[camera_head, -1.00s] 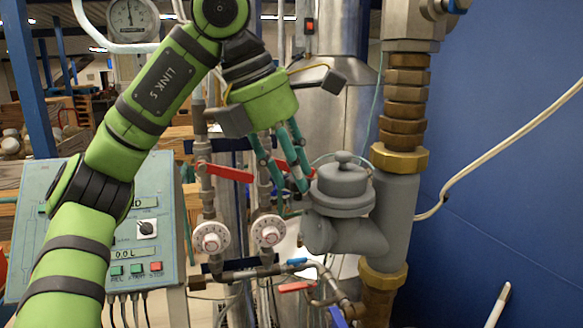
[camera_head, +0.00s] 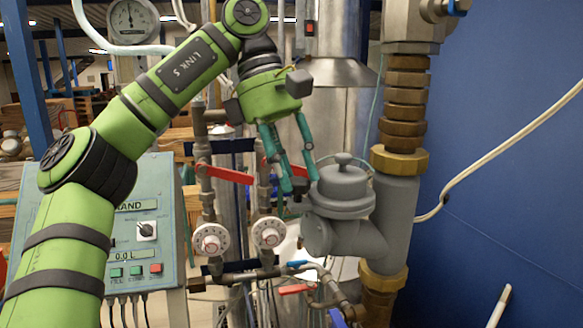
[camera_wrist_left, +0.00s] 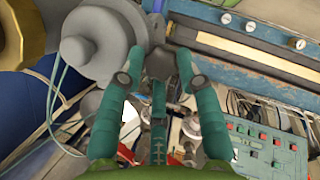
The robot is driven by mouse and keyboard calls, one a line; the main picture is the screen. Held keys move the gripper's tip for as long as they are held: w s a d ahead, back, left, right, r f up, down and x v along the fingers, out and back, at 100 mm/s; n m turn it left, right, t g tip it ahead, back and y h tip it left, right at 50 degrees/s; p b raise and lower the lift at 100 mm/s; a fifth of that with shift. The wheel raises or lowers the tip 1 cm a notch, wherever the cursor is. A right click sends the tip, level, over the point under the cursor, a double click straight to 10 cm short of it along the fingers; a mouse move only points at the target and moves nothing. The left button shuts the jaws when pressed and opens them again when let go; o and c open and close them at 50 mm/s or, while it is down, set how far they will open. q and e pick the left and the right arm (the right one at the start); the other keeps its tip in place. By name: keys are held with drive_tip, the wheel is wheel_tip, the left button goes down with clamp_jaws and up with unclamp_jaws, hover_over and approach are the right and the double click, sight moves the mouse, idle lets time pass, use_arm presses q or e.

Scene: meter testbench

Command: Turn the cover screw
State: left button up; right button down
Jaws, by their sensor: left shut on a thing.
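The grey valve-like body (camera_head: 345,236) stands on the vertical pipe in the head view, with a round domed cap (camera_head: 342,190) on top. My left gripper (camera_head: 299,188) reaches down from the upper left to the left side of this cap. Its teal fingers are shut on a small grey piece, apparently the cover screw, which is mostly hidden there. In the left wrist view the grey hexagonal screw (camera_wrist_left: 159,65) sits between the fingertips, beside the round grey cap (camera_wrist_left: 95,40). My right gripper is not in view.
Two red-handled valves and white dials (camera_head: 211,239) stand left of the grey body. A control panel (camera_head: 75,275) is at the left. Brass fittings (camera_head: 399,160) and a blue wall (camera_head: 500,120) are at the right.

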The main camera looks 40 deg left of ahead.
use_arm(q)
drive_tip(key=m+g, duration=0.1)
drive_tip(key=m, duration=0.1)
drive_tip(key=m+g, duration=0.1)
drive_tip(key=m, duration=0.2)
drive_tip(key=shift+w+d+f+m+y, duration=0.1)
drive_tip(key=shift+w+m+y, duration=0.1)
drive_tip(key=shift+m+y, duration=0.1)
idle(0.4)
drive_tip(key=o, duration=1.1)
